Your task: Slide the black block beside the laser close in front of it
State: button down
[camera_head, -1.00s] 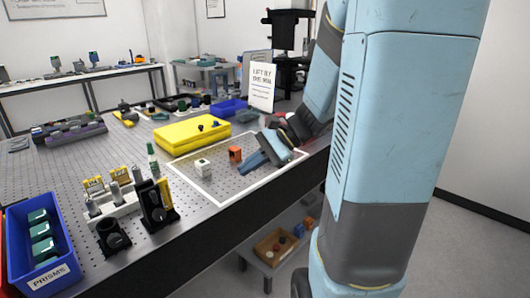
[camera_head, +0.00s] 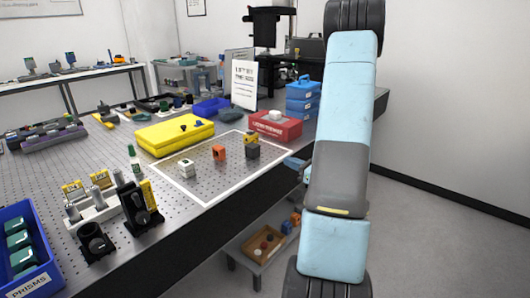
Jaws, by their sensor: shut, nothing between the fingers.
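A dark, near-black block (camera_head: 252,151) stands inside the white outline on the perforated table, at its right side. A small yellow piece (camera_head: 250,138) shows at its top or just behind it; I cannot tell which. An orange cube (camera_head: 219,153) with a dark face stands to its left, apart from it. I cannot tell for sure which thing is the laser. My gripper (camera_head: 294,163) shows only as blue fingers at the table's front edge, right of the dark block and apart from it. It is shut and empty. My arm hides the rest of it.
A white cube (camera_head: 186,168) stands left in the outline. Behind are a yellow case (camera_head: 174,138), a red box (camera_head: 275,125), blue cases (camera_head: 302,98) and a sign (camera_head: 244,80). Black mounts (camera_head: 138,208) stand front left. The outline's middle front is clear.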

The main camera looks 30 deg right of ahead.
send_near(248, 145)
jog(key=w, duration=0.3)
jog(key=shift+w+a+f, duration=0.15)
jog(key=shift+a+f, duration=0.05)
jog(key=shift+a, duration=0.05)
dwell(0.5)
jog(key=x, duration=0.9)
jog(key=shift+w, duration=0.25)
